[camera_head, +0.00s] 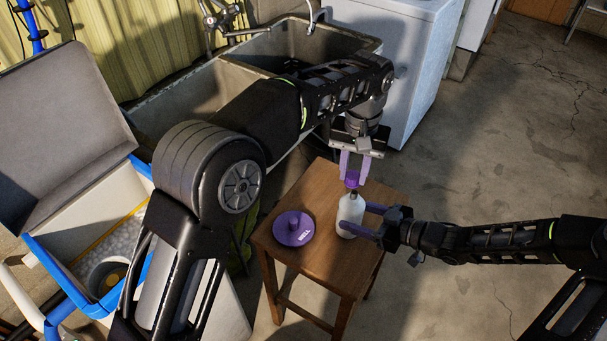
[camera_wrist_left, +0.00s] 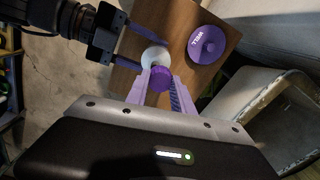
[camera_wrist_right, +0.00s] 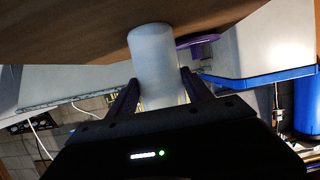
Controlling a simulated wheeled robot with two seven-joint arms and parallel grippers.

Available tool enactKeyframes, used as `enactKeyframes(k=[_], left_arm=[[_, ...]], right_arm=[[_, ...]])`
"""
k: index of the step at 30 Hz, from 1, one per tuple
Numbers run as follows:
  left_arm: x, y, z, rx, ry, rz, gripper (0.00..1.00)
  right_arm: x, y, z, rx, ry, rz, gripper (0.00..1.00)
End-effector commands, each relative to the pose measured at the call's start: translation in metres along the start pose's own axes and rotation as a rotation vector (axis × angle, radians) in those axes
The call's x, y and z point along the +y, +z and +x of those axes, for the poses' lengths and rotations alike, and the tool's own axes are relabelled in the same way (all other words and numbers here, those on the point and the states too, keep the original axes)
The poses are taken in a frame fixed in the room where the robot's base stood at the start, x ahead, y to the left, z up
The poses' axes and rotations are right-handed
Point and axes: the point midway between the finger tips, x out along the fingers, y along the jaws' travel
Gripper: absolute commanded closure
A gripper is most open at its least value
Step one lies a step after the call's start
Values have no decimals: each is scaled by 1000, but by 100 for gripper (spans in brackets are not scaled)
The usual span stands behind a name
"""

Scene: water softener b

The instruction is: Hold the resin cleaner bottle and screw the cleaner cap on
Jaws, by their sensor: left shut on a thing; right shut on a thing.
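The white resin cleaner bottle (camera_head: 350,212) stands upright on the wooden stool. My right gripper (camera_head: 362,218) is shut around its body from the right side; the right wrist view shows the bottle (camera_wrist_right: 156,68) between both fingers. The purple cleaner cap (camera_head: 352,180) is at the bottle's top, and my left gripper (camera_head: 354,172) is shut on it from above. In the left wrist view the cap (camera_wrist_left: 161,76) sits between the fingertips, over or very near the bottle mouth (camera_wrist_left: 155,56). I cannot tell whether the cap is seated on the thread.
A purple disc lid marked WELL (camera_head: 294,228) lies on the stool (camera_head: 330,262), left of the bottle. A grey sink (camera_head: 195,80) and a white cabinet (camera_head: 415,60) stand behind. An open blue-rimmed tank (camera_head: 95,255) is at the left. Floor at the right is clear.

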Motion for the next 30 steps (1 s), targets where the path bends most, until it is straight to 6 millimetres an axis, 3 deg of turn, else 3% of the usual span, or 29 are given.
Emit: enactKeyframes(k=[2, 6, 20, 30], left_arm=[[12, -4, -9, 3, -1, -22, 100], [11, -2, -25, -1, -1, -85, 100], [10, 1, -23, -1, 0, -105, 100], [9, 1, -3, -2, -1, -104, 100]], right_arm=[[0, 3, 0, -6, 1, 2, 100], [0, 3, -1, -6, 1, 3, 100], [0, 3, -1, -6, 1, 2, 100], [0, 3, -1, -6, 1, 2, 100]])
